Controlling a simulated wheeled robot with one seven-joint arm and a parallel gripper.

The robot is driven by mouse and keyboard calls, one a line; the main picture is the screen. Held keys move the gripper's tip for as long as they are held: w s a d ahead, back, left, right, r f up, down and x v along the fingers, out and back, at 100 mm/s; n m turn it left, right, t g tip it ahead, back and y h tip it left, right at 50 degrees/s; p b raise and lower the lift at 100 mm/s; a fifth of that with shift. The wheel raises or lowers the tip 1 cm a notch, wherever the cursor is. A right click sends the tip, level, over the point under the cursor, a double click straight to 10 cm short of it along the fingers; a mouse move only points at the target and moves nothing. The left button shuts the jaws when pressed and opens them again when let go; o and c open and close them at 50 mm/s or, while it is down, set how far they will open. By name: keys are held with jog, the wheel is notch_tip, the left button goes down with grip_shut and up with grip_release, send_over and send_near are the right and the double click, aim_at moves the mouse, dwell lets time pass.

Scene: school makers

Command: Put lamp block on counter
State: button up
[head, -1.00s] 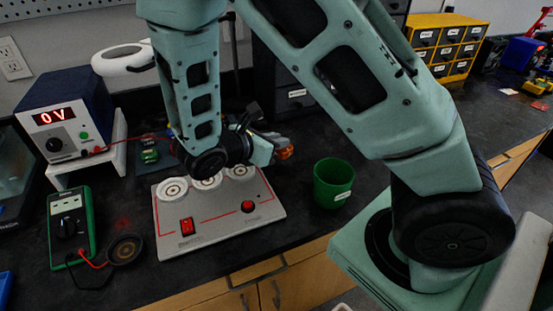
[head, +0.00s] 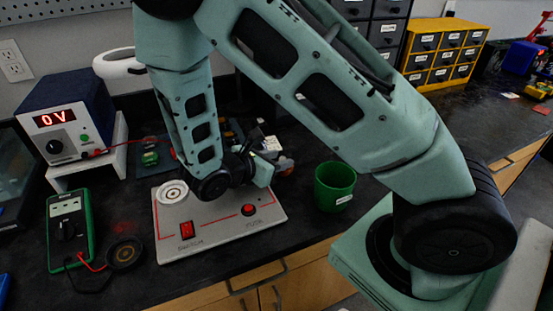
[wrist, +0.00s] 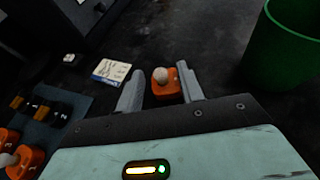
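The lamp block, an orange block with a pale round bulb (wrist: 160,76), lies between the fingertips of my gripper (wrist: 158,92) in the wrist view. The fingers stand apart; a narrow gap shows at the left finger, and the block lies close to the right one. In the head view my gripper (head: 277,166) is low, left of the green cup, and mostly hides the block. The dark counter (head: 330,235) runs under everything. Whether the block touches the counter is hard to see.
A green cup (head: 334,187) stands just right of my gripper. A grey switch panel (head: 220,232) is in front. A card (wrist: 110,72) lies beyond the left finger. More orange blocks (wrist: 25,155) sit at lower left. A power supply (head: 65,122) and multimeter (head: 69,232) stand left.

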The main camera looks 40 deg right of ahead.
jog(key=shift+a+r, duration=0.1)
jog(key=shift+r, duration=0.15)
jog(key=v, duration=1.1)
jog(key=shift+s+a+r, duration=0.15)
jog(key=shift+s+a, duration=0.05)
jog(key=shift+a, duration=0.05)
jog(key=s+a+r+m+y, duration=0.3)
jog(key=s+a+m+y, duration=0.2)
jog(key=s+y, duration=0.2)
jog(key=s+a+r+m+g+y, duration=0.1)
jog(key=s+a+r+m+y, duration=0.2)
jog(key=s, duration=0.6)
jog(key=a+m+y, duration=0.2)
jog(key=m+y, duration=0.1)
jog(key=y, duration=0.1)
jog(key=shift+s+r+m, duration=0.2)
jog(key=shift+s+m, duration=0.05)
jog(key=shift+m, duration=0.05)
jog(key=shift+a+r, duration=0.1)
notch_tip(320, 180, up, 7)
jog(key=p, duration=0.7)
jog(key=shift+f, duration=0.25)
